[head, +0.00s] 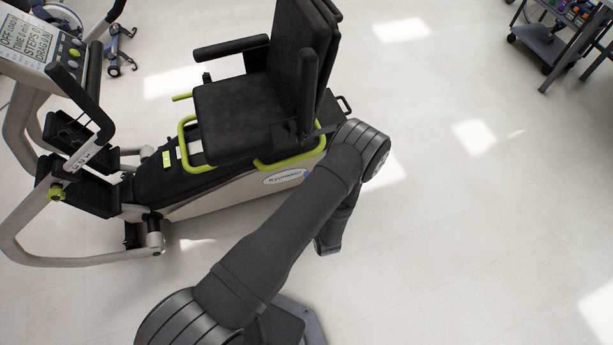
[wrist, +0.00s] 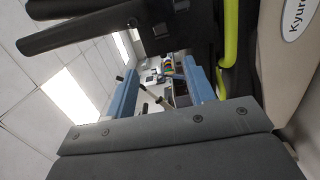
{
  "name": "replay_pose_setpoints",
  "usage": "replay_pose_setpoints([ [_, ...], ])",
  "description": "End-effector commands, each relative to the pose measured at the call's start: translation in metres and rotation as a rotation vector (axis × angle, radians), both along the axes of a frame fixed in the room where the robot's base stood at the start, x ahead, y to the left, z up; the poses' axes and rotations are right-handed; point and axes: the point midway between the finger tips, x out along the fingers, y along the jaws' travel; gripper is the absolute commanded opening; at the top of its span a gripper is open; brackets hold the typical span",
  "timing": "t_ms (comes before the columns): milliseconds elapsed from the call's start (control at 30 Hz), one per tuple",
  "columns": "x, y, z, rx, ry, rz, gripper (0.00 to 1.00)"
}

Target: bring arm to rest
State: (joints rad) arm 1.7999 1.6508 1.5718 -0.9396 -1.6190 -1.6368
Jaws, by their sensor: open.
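My arm rises from the bottom of the head view, bends at the elbow beside the stepper's rear, and folds back down. Its far end shows only in part at about the middle of the picture, partly hidden behind my upper arm. In the wrist view my gripper (wrist: 162,78) has two bluish fingers spread apart, with nothing between them. The recumbent stepper (head: 240,115) has a black seat, lime-green bars and a pale body. Its black armrest (wrist: 80,30), green bar (wrist: 229,45) and labelled side (wrist: 290,70) show close by in the wrist view.
The stepper's console (head: 38,40) is at the upper left, with other equipment (head: 118,45) behind it. A dark cart (head: 550,45) stands at the upper right. The pale floor (head: 470,220) to the right of my arm is clear.

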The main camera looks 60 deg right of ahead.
Motion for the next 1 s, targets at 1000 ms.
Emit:
replay_pose_setpoints([
  [1000, 0.072, -0.083, 0.0, -0.002, 0.001, 0.003, 0.49],
])
